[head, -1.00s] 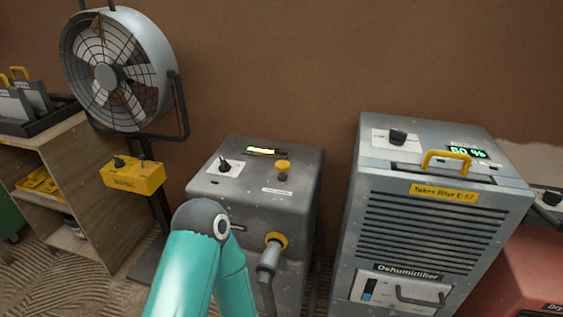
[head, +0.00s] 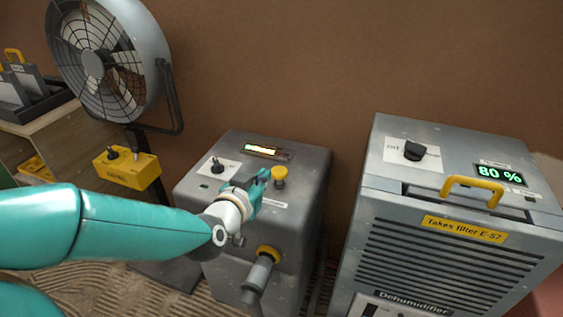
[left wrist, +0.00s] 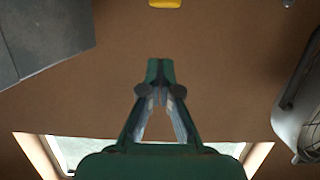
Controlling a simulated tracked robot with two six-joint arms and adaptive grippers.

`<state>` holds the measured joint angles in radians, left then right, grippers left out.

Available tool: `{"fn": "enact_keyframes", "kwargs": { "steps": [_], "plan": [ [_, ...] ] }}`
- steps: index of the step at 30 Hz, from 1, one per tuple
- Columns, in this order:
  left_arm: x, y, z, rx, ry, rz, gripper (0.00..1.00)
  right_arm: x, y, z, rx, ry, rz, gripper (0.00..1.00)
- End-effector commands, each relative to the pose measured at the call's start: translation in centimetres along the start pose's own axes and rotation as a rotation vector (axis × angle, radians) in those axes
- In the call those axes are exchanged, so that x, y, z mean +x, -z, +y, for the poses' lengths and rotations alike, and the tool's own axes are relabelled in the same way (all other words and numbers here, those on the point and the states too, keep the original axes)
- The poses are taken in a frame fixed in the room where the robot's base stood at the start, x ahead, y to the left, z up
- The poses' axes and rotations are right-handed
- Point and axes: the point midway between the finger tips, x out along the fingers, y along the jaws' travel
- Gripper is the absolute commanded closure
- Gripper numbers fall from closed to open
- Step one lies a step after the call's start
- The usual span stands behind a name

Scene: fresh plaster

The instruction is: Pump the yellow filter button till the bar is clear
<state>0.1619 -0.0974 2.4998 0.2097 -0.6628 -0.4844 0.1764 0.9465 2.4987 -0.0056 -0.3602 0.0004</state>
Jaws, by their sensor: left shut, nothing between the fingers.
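The yellow filter button (head: 280,174) stands on top of a grey machine (head: 305,215), right of its centre. A small display with a lit bar (head: 265,150) sits behind it; the bar is bright with an orange edge. My left gripper (head: 263,177) is shut and empty, over the machine's top just left of the button. I cannot tell from the head view whether it touches the button. In the left wrist view the shut fingers (left wrist: 160,70) point at the brown wall. A yellow piece shows at that view's top edge; I cannot tell what it is.
A dehumidifier (head: 455,250) reading 80 % with a yellow handle stands at the right. A yellow-capped hose fitting (head: 265,258) sticks out of the grey machine's front. A large fan (head: 105,60) with a yellow control box (head: 127,170) stands at the left.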

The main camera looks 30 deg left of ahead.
Motion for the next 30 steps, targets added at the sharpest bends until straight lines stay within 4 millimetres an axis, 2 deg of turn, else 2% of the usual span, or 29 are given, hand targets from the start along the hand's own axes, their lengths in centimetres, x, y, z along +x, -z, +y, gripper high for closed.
{"fn": "enact_keyframes", "kwargs": {
  "steps": [3, 11, 17, 23, 30],
  "plan": [
    [-0.5, 0.9, -0.6, 0.003, 0.014, 0.024, 1.0, 0.0, 0.0, 0.0, 0.0, 0.0, -0.001, 0.59],
    [-0.6, 0.8, -0.8, 0.001, 0.019, 0.023, 1.0, 0.0, 0.0, 0.0, 0.0, 0.0, -0.001, 0.59],
    [0.2, 0.8, -0.9, 0.001, 0.02, 0.022, 1.0, 0.1, 0.0, 0.0, 0.0, 0.0, -0.001, 0.59],
    [3.2, 0.7, -1.0, 0.002, 0.02, 0.019, 1.0, 0.2, 0.0, 0.1, 0.0, 0.0, -0.001, 0.59],
    [8.1, 0.9, -1.1, 0.001, 0.021, 0.021, 1.0, 0.3, 0.0, 0.1, 0.0, 0.0, 0.0, 0.59]
  ]
}}
